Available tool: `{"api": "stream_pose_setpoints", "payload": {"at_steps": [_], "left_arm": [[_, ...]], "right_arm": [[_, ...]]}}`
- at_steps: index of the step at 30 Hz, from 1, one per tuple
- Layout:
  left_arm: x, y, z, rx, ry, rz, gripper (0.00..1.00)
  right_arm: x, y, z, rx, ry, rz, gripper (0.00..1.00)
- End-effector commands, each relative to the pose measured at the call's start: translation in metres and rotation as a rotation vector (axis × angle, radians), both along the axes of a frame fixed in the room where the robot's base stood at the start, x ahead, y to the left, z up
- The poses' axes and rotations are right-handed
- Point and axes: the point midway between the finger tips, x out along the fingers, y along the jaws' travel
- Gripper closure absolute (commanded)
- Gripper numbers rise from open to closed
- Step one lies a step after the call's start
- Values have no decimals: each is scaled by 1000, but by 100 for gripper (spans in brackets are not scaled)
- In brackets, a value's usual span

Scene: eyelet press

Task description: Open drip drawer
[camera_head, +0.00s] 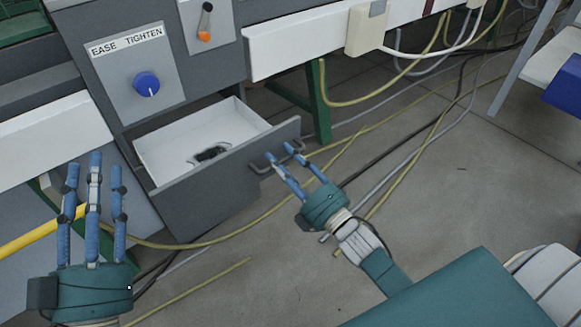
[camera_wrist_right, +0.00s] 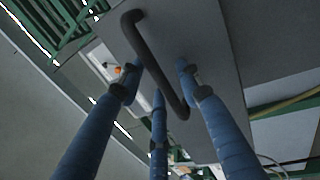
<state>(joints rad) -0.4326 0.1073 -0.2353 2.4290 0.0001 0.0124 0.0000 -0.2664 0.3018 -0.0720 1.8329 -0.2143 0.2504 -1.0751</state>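The drip drawer (camera_head: 185,205) is pulled out of the grey cabinet in the head view, showing its white inside and a small dark object (camera_head: 211,153) lying there. A dark bar handle (camera_head: 262,168) is on its front. My right gripper (camera_head: 280,153) is at this handle with its fingers apart. In the right wrist view, the handle (camera_wrist_right: 139,42) runs between the blue fingertips of the right gripper (camera_wrist_right: 158,84); firm contact cannot be made out. My left gripper (camera_head: 94,170) is open and empty, fingers pointing up, left of the drawer.
Yellow, black and grey cables (camera_head: 405,150) cross the floor around the drawer. A green leg (camera_head: 317,104) stands behind it.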

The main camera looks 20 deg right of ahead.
Motion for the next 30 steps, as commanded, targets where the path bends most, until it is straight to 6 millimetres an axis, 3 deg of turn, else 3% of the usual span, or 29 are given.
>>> {"api": "stream_pose_setpoints", "payload": {"at_steps": [18, 30], "left_arm": [[0, 0, 0, 0, 0, 0, 60], [0, 0, 0, 0, -1, 0, 60]], "right_arm": [[-102, -27, -21, 0, 4, -1, 65], [-112, -30, -23, -1, 2, 0, 65]]}}
